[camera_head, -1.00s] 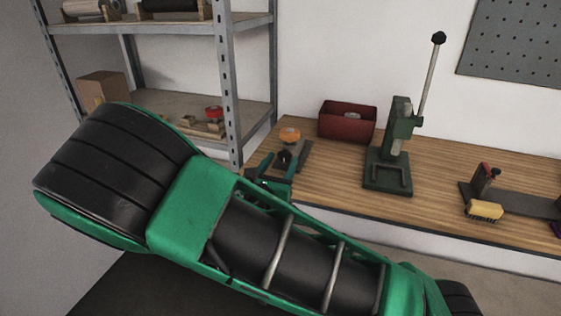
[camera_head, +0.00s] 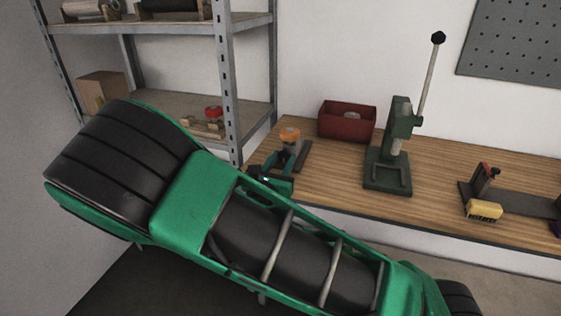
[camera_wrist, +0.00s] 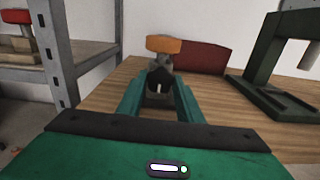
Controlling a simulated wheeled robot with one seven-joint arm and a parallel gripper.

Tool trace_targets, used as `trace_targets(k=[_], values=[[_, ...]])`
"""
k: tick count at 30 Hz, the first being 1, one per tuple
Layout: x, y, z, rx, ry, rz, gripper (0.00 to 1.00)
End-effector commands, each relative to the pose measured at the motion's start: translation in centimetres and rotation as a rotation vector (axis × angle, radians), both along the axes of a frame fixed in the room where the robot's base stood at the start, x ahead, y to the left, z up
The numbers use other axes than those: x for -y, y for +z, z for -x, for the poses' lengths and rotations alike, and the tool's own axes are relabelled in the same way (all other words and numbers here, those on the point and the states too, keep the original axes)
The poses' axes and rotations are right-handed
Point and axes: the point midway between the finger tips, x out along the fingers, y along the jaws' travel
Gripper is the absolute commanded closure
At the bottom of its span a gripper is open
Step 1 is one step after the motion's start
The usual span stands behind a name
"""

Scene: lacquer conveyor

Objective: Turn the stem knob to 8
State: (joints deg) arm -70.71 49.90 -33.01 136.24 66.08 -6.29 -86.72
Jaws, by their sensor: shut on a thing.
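A small valve-like fixture with an orange cap (camera_head: 290,134) stands at the left end of the wooden bench. The orange cap also shows in the wrist view (camera_wrist: 163,45). Below it, a black knob (camera_wrist: 160,77) with a white line faces me; I take it to be the stem knob. My gripper (camera_wrist: 160,95) has its two green fingers on either side of this knob and is shut on it. My gripper also shows in the head view (camera_head: 277,163), just in front of the fixture. No scale or number 8 can be read, so the setting cannot be told.
A red bin (camera_head: 346,123) stands behind the fixture on the bench (camera_head: 340,190). A green lever press (camera_head: 388,170) stands to the right, with a yellow brush (camera_head: 484,210) farther right. A metal shelf post (camera_head: 230,90) rises close on the left.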

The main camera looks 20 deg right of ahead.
Motion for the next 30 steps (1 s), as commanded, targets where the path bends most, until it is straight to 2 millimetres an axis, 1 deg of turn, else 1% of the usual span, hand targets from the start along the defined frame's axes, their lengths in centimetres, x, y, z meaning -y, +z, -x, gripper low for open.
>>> trace_targets(k=[8,30], values=[[-0.12,-0.02,-0.05,0.097,0.003,-0.134,0.9],[-0.4,-0.08,-0.03,0.505,0.004,-0.699,0.9]])
